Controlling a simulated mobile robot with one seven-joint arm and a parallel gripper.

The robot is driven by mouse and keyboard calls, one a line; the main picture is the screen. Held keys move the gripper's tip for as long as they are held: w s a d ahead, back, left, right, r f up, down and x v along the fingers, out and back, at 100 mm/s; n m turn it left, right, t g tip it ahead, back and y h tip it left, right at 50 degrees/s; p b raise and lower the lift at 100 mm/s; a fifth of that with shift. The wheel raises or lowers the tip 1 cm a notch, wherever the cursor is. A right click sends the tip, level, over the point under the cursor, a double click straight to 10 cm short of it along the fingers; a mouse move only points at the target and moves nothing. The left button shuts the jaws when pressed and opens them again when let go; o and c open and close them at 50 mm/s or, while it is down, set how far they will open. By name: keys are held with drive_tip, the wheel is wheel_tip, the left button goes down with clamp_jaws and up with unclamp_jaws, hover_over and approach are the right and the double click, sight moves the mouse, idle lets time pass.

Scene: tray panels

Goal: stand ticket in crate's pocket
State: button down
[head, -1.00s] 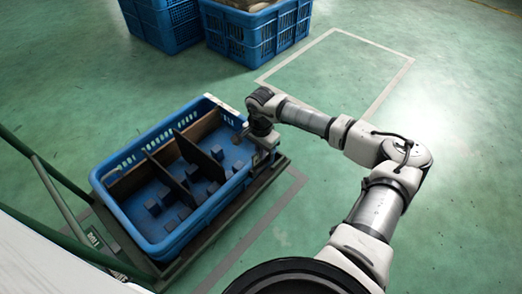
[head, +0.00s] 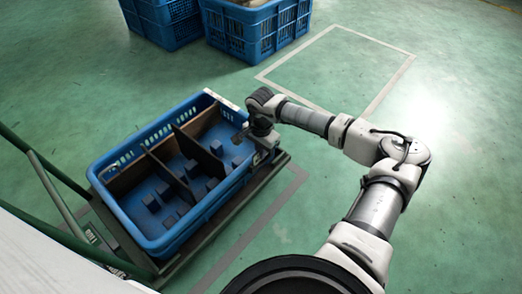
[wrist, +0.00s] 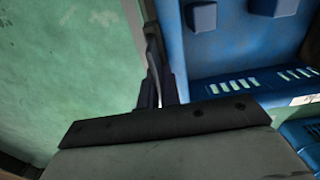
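The blue crate (head: 113,213) stands with inner dividers and several small blocks in it. My gripper (head: 248,133) is at the crate's right wall, near its far right corner. In the wrist view the gripper fingers (wrist: 158,92) are dark and close together, beside the blue crate wall (wrist: 232,88). A thin dark sliver rises between and beyond them. I cannot tell whether it is the ticket seen edge-on or part of the crate's edge. No ticket shows clearly in either view, and the pocket cannot be made out.
The crate rests on a low dark trolley (head: 272,170) with a green rail (head: 42,160) at left. A white label (head: 222,100) is on the crate's far rim. Other blue crates (head: 255,32) stand behind. The green floor at right is clear.

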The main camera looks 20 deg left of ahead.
drive_tip(key=shift+f, duration=0.4)
drive_tip(key=c, duration=1.5)
unclamp_jaws()
drive_tip(key=shift+r, duration=0.1)
drive_tip(key=shift+c, duration=0.2)
wheel_tip(320, 180, up, 14)
drive_tip(key=p, duration=0.3)
drive_tip(key=shift+p, duration=0.35)
drive_tip(key=shift+s, duration=0.1)
